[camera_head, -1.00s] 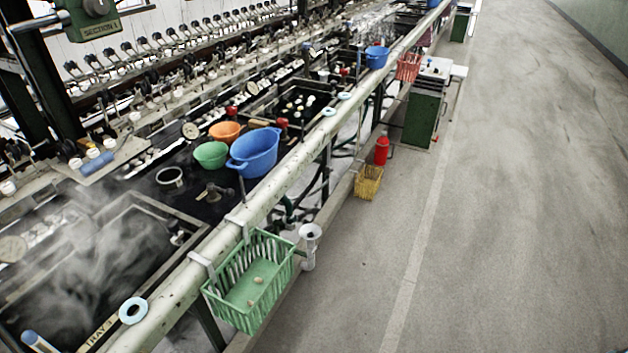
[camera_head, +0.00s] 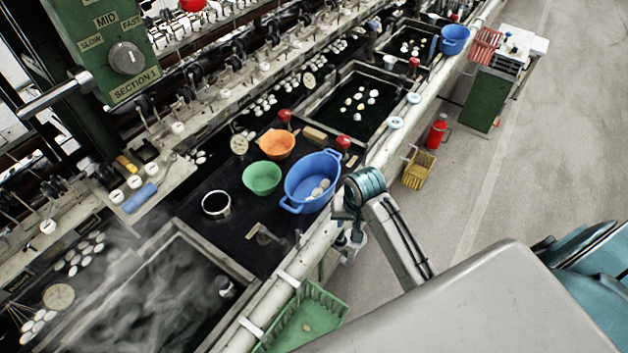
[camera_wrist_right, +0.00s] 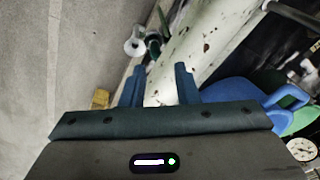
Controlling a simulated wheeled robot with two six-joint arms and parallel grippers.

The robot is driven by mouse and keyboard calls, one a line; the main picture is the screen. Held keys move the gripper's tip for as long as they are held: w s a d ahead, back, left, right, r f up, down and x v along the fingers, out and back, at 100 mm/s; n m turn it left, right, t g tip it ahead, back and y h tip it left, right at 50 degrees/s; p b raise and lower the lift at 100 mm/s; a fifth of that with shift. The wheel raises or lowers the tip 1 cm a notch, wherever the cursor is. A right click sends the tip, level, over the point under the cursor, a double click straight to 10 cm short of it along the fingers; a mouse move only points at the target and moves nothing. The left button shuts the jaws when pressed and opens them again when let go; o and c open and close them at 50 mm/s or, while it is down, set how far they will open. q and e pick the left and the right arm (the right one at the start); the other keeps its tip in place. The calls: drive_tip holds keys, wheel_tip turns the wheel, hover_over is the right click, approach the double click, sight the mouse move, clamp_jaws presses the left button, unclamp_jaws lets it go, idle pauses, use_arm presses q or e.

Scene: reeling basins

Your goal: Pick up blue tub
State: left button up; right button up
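A blue oval tub (camera_head: 294,189) with handles stands on the dark bench top, just behind the long pale rail, in the head view. Several pale cocoons lie in it. Part of it shows at the right of the right wrist view (camera_wrist_right: 232,92). My right gripper (camera_head: 350,246) is by the rail, to the right of and below the tub in the head view, apart from it. In the right wrist view its two blue fingers (camera_wrist_right: 160,72) are spread and empty, with the rail beyond them. My left gripper is not in view.
A green bowl (camera_head: 262,178) and an orange bowl (camera_head: 277,144) stand beside the tub. A metal pot (camera_head: 215,205) is to its left. The rail (camera_head: 395,138) runs along the bench edge, with a green basket (camera_head: 318,318) hanging from it. Another blue tub (camera_head: 455,36) stands farther off.

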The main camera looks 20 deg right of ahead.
sight(332, 187)
drive_tip(key=w+d+r+m+g+p, duration=0.15)
drive_tip(key=w+r+m, duration=0.25)
drive_tip(key=w+r, duration=0.65)
drive_tip(key=shift+t+y, duration=0.25)
drive_tip(key=shift+y, duration=0.15)
drive_tip(key=f, duration=0.3)
drive_tip(key=w+f+p, duration=0.1)
drive_tip(key=f, duration=0.2)
drive_tip(key=shift+w, duration=0.1)
drive_tip(key=shift+f+p, duration=0.45)
wheel_tip(332, 187, down, 4)
drive_tip(key=shift+w+a+r+p, duration=0.1)
drive_tip(key=shift+r+p, duration=0.1)
drive_tip(key=shift+p, duration=0.7)
drive_tip(key=shift+f, duration=0.5)
clamp_jaws()
